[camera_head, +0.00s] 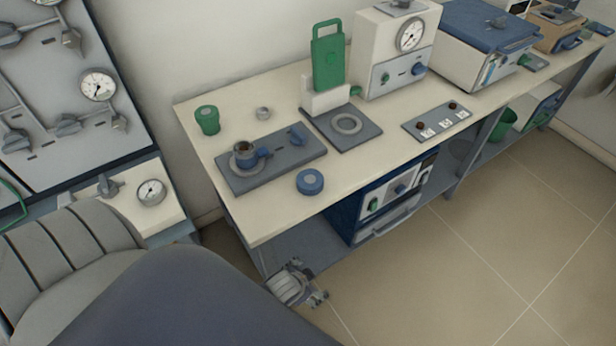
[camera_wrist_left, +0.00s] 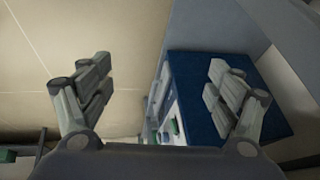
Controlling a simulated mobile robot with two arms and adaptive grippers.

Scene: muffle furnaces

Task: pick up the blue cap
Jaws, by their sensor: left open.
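The blue cap (camera_head: 310,181) is a short round disc with a greyish centre. It lies on the table top near the front edge, just right of the dark grey plate (camera_head: 292,166). My left gripper (camera_head: 311,283) is below the table top, in front of the lower shelf and apart from the cap. In the left wrist view my left gripper (camera_wrist_left: 158,80) has its fingers spread wide with nothing between them. The cap is not in the left wrist view. My right gripper is in neither view.
The bench (camera_head: 262,222) has a front edge between my left gripper and the cap. A blue box (camera_head: 345,214) stands under it, also in the left wrist view (camera_wrist_left: 195,65).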

